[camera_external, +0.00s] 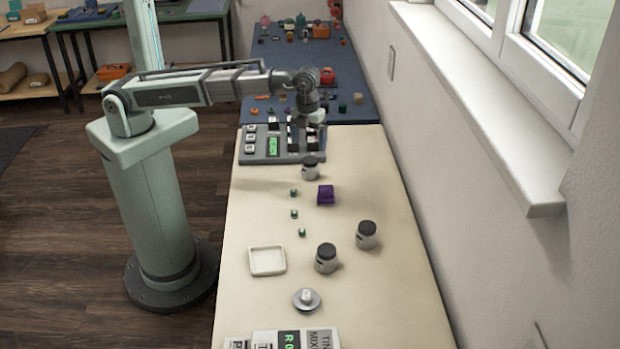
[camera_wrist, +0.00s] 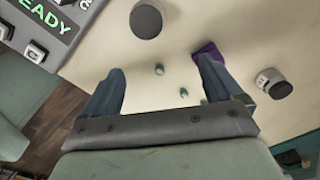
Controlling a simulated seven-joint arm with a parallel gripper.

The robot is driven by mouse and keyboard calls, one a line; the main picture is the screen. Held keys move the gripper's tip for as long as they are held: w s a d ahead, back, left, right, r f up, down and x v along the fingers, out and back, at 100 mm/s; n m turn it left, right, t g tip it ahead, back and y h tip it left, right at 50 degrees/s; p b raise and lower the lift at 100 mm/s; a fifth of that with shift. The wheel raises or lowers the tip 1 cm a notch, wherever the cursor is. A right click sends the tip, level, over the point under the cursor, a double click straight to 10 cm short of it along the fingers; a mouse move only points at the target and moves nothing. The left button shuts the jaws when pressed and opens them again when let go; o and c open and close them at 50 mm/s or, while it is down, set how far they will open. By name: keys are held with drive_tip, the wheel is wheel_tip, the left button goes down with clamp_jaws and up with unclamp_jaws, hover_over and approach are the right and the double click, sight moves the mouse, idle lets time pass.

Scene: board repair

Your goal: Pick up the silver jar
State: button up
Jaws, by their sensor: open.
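Three silver jars with dark lids stand upright on the cream table. One jar (camera_external: 310,173) is at the far end, by the device with the green display. The other two, a middle-right jar (camera_external: 366,241) and a nearer jar (camera_external: 326,265), stand closer to the camera. My gripper (camera_external: 308,143) is above and just behind the far jar, apart from it as far as I can tell. In the wrist view my gripper (camera_wrist: 162,67) is open with nothing between its fingers. A jar (camera_wrist: 146,20) shows ahead of the fingertips, and another jar (camera_wrist: 273,83) lies to the right.
A purple block (camera_external: 326,195) sits near the far jar, partly behind the right finger in the wrist view. Small green pieces (camera_external: 294,214) lie in a row. A white tray (camera_external: 267,261), a round silver dish (camera_external: 314,303) and a keypad device (camera_external: 252,149) also occupy the table.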

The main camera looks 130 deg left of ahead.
sight(310, 160)
drive_tip(key=a+f, duration=0.1)
drive_tip(key=f, duration=0.1)
drive_tip(key=s+a+f, duration=0.1)
drive_tip(key=f, duration=0.2)
drive_tip(key=s+a+f, duration=0.1)
drive_tip(key=f, duration=0.1)
drive_tip(key=shift+s+f, duration=0.25)
drive_tip(key=shift+f, duration=0.1)
drive_tip(key=shift+w+f, duration=0.15)
drive_tip(key=shift+f, duration=1.15)
drive_tip(key=shift+w+f, duration=0.1)
drive_tip(key=shift+f, duration=1.2)
drive_tip(key=shift+c, duration=0.2)
drive_tip(key=c, duration=1.3)
